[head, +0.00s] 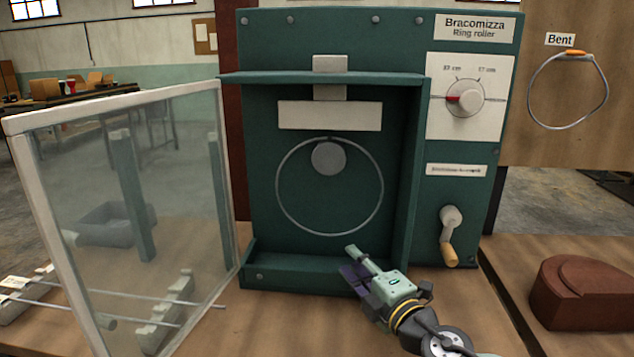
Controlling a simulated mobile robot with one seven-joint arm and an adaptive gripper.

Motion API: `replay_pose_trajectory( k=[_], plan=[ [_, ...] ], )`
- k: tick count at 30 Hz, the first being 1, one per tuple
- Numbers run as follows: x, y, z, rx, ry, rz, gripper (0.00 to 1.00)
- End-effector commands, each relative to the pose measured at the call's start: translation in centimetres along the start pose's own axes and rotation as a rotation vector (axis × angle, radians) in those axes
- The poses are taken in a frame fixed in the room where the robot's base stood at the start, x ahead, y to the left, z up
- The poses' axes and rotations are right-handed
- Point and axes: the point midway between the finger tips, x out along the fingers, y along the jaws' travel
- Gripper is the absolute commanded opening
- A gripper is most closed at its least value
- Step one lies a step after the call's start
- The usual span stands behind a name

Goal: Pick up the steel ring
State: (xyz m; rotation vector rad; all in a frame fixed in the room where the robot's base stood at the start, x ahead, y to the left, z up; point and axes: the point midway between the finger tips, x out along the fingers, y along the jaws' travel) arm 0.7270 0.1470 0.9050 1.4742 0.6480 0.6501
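The steel ring (382,200) is a thin grey hoop inside the open bay of the green ring roller (461,190). It hangs upright, its top passing around the round grey roller (328,158). My gripper (352,262) is in front of the bay, below and to the right of the ring, pointing up and left towards the bay's lower lip. It is apart from the ring and nothing shows held in it. The angle hides the gap between its fingers.
A framed clear door (125,215) stands open at left, with rods (65,310) on notched supports behind it. At right are a dial (464,98), a crank (450,235), a misshapen ring (532,100) under a "Bent" label, and a brown block (585,295).

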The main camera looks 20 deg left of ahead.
Motion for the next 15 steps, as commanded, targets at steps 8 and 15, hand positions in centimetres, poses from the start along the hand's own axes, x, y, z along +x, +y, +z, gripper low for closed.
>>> replay_pose_trajectory(
  k=[8,15],
  plan=[
    [1.5,0.0,0.3,-0.001,-0.005,-0.006,0.28],
    [4.9,0.0,0.3,-0.001,-0.006,-0.005,0.28]
  ],
)
